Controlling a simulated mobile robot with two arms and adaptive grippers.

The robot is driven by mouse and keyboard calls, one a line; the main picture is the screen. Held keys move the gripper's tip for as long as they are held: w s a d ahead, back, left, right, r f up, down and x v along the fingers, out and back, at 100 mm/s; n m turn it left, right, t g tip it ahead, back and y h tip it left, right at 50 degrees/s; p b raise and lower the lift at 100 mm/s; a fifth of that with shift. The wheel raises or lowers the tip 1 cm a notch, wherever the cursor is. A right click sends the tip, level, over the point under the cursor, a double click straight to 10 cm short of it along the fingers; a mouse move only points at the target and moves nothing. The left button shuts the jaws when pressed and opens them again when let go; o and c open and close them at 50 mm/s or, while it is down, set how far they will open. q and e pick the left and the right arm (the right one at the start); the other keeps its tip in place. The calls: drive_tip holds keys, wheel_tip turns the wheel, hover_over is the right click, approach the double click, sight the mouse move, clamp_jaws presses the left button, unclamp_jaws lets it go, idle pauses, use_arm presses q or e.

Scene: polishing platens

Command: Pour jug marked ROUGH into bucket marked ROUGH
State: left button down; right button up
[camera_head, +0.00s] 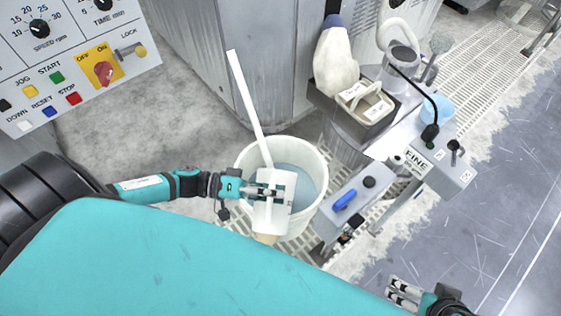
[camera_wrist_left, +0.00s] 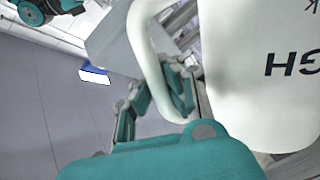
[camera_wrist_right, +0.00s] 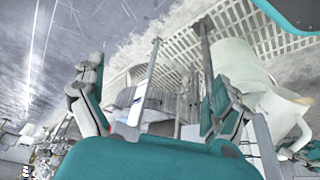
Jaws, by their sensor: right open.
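The white jug (camera_head: 272,190) is over the white bucket (camera_head: 303,151). In the left wrist view the jug (camera_wrist_left: 255,75) shows upside-down letters "GH", the visible part of its marking. My left gripper (camera_head: 256,190) is shut on the jug's handle (camera_wrist_left: 150,55). The bucket holds bluish-grey liquid and a long white stick (camera_head: 248,105). No marking shows on the bucket. My right gripper (camera_head: 400,292) is open and empty at the lower right, well apart from the bucket; its spread fingers show in the right wrist view (camera_wrist_right: 155,110).
A control panel (camera_head: 75,65) is at upper left. Open floor lies at far right.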

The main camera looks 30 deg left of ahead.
sight(278, 180)
use_arm(q)
drive_tip(key=shift+w+r, duration=0.1)
drive_tip(key=shift+w, duration=0.05)
use_arm(e)
drive_tip(key=shift+w, duration=0.25)
use_arm(q)
drive_tip(key=shift+w+a, duration=0.1)
drive_tip(key=shift+w, duration=0.05)
use_arm(e)
drive_tip(key=shift+w+a+r+t, duration=0.1)
drive_tip(key=shift+w+r+t, duration=0.1)
drive_tip(key=shift+w+t, duration=0.35)
drive_tip(key=shift+w, duration=0.15)
use_arm(q)
drive_tip(key=shift+w+n+b, duration=0.3)
drive_tip(key=shift+n+b, duration=0.1)
drive_tip(key=shift+w+a, duration=0.1)
use_arm(e)
drive_tip(key=shift+w+a+r+t+y, duration=0.3)
drive_tip(key=shift+w+a+t, duration=0.2)
drive_tip(key=shift+w, duration=0.25)
use_arm(q)
drive_tip(key=shift+w+a+n, duration=0.2)
drive_tip(key=shift+w+n, duration=0.1)
drive_tip(key=shift+w, duration=0.2)
use_arm(e)
drive_tip(key=shift+d, duration=0.2)
